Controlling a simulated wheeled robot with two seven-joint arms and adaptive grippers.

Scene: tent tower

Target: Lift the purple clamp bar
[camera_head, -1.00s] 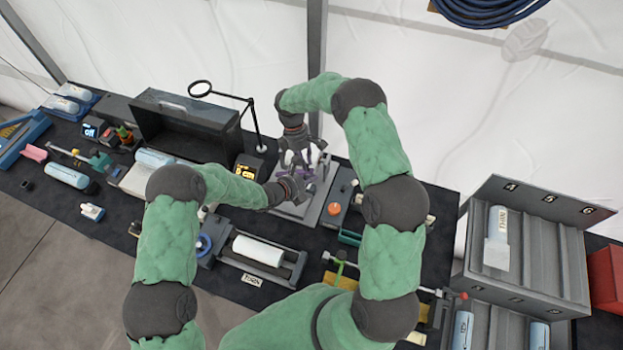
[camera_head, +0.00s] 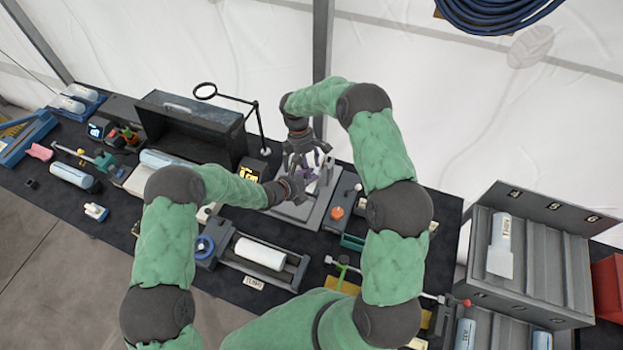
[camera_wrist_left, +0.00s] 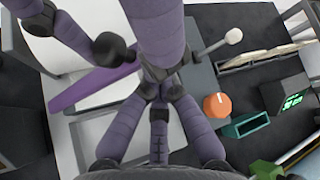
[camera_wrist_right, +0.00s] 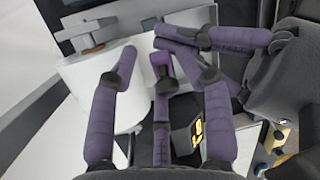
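The purple clamp bar (camera_wrist_left: 95,85) is a flat bar lying slantwise over a pale device in the left wrist view; its right end is hidden behind fingers. In the right wrist view a small bright purple part (camera_wrist_right: 160,62) shows between the fingers, perhaps the bar. My left gripper (camera_head: 296,186) is low beside the device, its fingers drawn together near the bar's end; whether they hold it is hidden. My right gripper (camera_head: 306,152) is just beyond, above the device, with its fingers apart. The two grippers are very close, and their purple-grey fingers overlap in the views.
An orange knob (camera_head: 337,213) and a green tray (camera_head: 352,242) stand right of the device. A magnifier on an arm (camera_head: 206,91) and a dark open case (camera_head: 190,125) are to the left. A white roll (camera_head: 260,253) lies in a holder in front.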

